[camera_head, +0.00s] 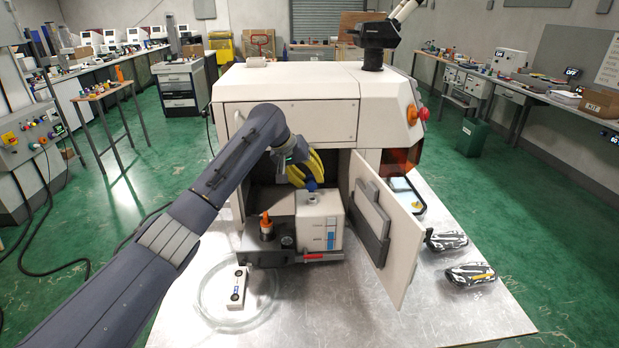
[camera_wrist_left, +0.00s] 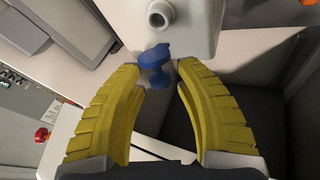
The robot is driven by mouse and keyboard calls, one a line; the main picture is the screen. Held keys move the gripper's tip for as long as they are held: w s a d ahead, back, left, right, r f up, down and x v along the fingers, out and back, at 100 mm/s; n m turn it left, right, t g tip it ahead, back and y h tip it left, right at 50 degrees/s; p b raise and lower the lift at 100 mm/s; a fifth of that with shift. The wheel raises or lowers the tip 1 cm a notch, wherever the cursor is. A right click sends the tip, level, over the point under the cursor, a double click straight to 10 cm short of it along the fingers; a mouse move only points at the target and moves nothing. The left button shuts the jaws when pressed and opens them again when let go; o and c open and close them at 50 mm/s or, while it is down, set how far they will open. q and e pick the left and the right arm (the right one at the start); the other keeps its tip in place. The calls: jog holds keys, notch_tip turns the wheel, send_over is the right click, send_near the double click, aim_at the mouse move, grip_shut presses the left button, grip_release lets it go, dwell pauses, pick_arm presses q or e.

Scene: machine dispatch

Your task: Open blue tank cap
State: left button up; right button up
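The white tank (camera_head: 320,222) with a blue label sits in the open bay of the machine. Its round spout (camera_head: 312,197) is uncovered, and the spout also shows in the left wrist view (camera_wrist_left: 159,15). The blue cap (camera_wrist_left: 155,58) is off the spout, between the tips of the yellow fingers of my left gripper (camera_wrist_left: 161,68). In the head view the cap (camera_head: 311,185) hangs just above the tank, under my left gripper (camera_head: 308,172). The fingers are closed about the cap, though a thin gap seems to show at one side. My right gripper is not in view.
An orange cap (camera_head: 266,223) stands left of the tank. A clear coiled hose (camera_head: 207,305) and a small white block (camera_head: 238,287) lie on the metal table (camera_head: 340,310).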

pick_arm(q)
grip_shut()
jog(key=shift+w, duration=0.1)
jog(key=shift+w+f+g, duration=0.15)
jog(key=shift+g, duration=0.45)
jog(key=shift+a, duration=0.1)
jog(key=shift+c, duration=0.2)
grip_release()
jog(key=o, duration=0.3)
jog(key=shift+o, duration=0.2)
jog(key=v, duration=1.2)
